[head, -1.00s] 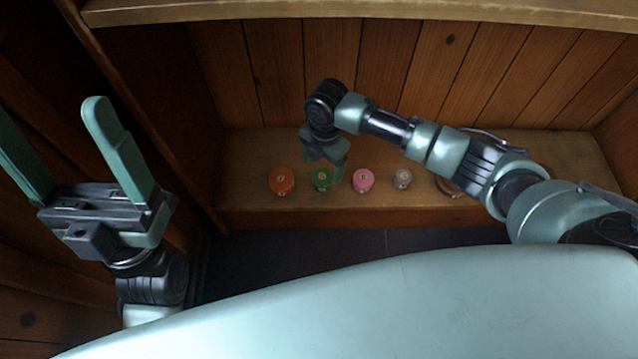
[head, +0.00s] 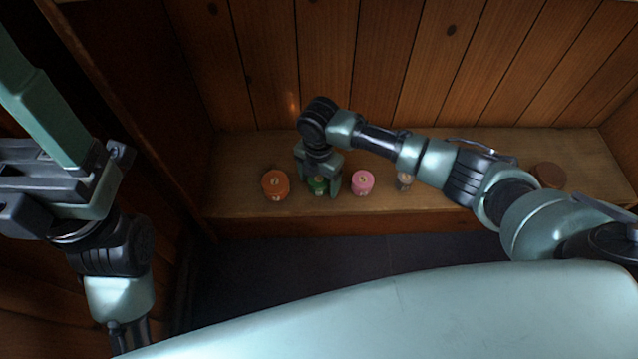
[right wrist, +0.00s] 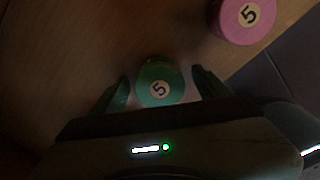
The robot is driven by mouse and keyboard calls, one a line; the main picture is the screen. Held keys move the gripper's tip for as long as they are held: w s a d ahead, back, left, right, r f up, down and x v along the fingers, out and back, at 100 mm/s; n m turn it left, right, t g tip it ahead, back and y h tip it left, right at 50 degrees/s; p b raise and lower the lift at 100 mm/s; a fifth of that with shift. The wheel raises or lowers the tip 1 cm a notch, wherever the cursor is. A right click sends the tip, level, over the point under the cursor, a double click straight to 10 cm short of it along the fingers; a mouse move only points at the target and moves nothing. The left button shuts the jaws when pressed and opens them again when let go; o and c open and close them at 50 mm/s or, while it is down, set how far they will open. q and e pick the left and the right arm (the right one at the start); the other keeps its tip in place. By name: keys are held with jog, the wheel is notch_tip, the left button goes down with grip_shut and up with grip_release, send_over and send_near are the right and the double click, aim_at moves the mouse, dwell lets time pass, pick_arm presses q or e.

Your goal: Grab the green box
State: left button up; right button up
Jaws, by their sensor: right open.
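The green box (head: 318,186) is a small round spool-like piece standing on the wooden shelf between an orange one and a pink one. In the right wrist view the green box (right wrist: 160,80) shows a pale label reading 5. My right gripper (head: 321,188) is open and low over it, with one finger on each side. In the right wrist view a gap shows between the box and each finger. My left gripper (head: 45,115) is far off at the left, cut by the picture edge. One finger shows, with empty space on its inner side.
The orange spool (head: 275,185) stands left of the green box and the pink spool (head: 362,183) right of it. A greyish spool (head: 404,181) and a brown round piece (head: 549,175) are farther right on the shelf (head: 240,150). A plank wall (head: 390,60) rises behind.

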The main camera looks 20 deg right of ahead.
jog(key=c, duration=1.4)
jog(key=shift+r, duration=0.1)
jog(key=shift+c, duration=0.2)
